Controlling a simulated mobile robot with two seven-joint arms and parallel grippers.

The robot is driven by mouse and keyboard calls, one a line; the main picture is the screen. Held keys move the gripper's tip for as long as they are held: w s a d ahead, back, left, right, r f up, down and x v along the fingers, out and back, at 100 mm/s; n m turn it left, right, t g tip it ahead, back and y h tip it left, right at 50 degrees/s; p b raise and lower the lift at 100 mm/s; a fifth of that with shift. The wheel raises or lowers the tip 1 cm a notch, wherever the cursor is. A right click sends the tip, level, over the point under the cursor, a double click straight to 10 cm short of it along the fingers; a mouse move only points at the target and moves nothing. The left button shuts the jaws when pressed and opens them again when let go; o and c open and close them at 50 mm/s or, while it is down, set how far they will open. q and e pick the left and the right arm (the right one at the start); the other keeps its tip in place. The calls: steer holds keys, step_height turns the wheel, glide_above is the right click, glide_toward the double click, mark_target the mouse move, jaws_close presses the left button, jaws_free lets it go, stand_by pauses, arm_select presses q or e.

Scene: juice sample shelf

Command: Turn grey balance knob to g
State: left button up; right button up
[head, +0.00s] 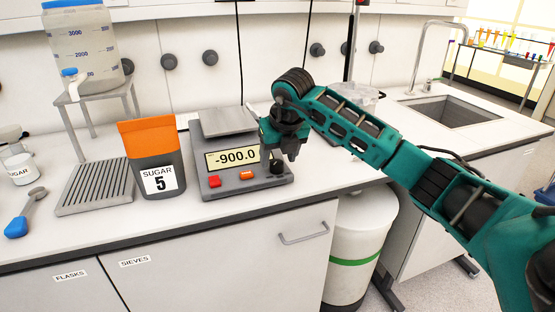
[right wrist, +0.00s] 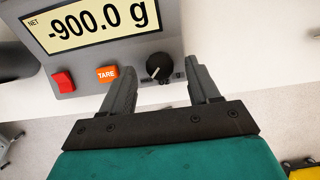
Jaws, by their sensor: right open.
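The balance (head: 240,183) stands on the bench with a display (head: 232,158) reading -900.0; in the right wrist view the display (right wrist: 88,20) reads "-900.0 g" with "NET". A dark knob (right wrist: 159,67) with a pale pointer line sits at the right of its front panel; in the head view the knob (head: 277,167) is just below my gripper. My right gripper (right wrist: 162,78) is open, its fingers on either side of the knob. I cannot tell whether they touch it. My left gripper is not in view.
A red button (right wrist: 63,81) and orange TARE button (right wrist: 107,73) are left of the knob. A sugar bag (head: 155,160) stands left of the balance. A ridged tray (head: 95,187) and blue scoop (head: 22,220) lie further left. The bench front edge runs below the balance.

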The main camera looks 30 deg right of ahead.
steer(key=shift+x, duration=0.9)
steer(key=shift+c, duration=0.2)
steer(key=shift+r, duration=0.1)
steer(key=c, duration=1)
